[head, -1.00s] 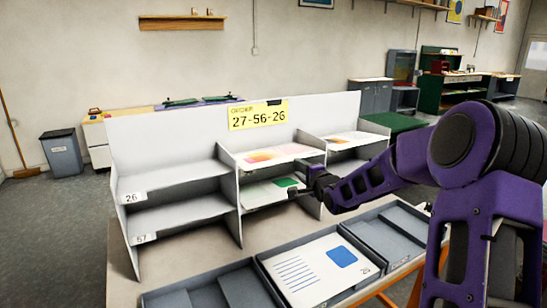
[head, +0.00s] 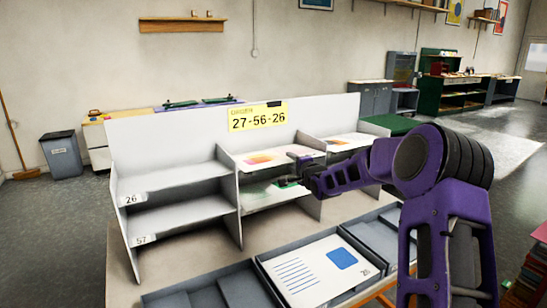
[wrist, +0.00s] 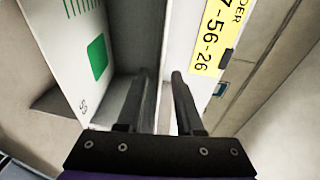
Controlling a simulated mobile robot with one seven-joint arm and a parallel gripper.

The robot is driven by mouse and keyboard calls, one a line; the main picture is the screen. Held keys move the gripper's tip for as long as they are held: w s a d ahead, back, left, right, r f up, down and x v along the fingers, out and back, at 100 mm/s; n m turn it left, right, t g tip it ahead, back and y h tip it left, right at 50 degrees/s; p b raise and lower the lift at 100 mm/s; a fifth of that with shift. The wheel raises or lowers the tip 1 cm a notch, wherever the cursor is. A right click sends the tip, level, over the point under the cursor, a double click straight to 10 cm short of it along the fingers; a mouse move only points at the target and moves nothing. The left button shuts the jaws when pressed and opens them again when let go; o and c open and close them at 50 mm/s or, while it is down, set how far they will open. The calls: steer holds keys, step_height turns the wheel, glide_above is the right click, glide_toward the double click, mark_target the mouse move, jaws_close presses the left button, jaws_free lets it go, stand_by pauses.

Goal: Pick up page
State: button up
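My gripper (head: 292,170) is in front of the middle column of the white shelf rack, near the front edge of its upper shelf. In the wrist view its two dark fingers (wrist: 161,95) are apart, with nothing clearly held between them. A page with a green block (head: 262,194) lies on the lower middle shelf, partly hidden by my gripper; it also shows left of the fingers in the wrist view (wrist: 75,50). A page with an orange and pink print (head: 265,158) lies on the upper middle shelf. A yellow order sign (head: 258,117) reads 27-56-26.
A page with a blue block and lines (head: 318,270) lies in a grey tray in front of the rack. Other grey trays (head: 215,290) flank it. The left shelves (head: 175,177), labelled 26 and 57, are empty. Dividers separate the columns.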

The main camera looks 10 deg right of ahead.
jaws_close()
steer(key=shift+r, duration=0.15)
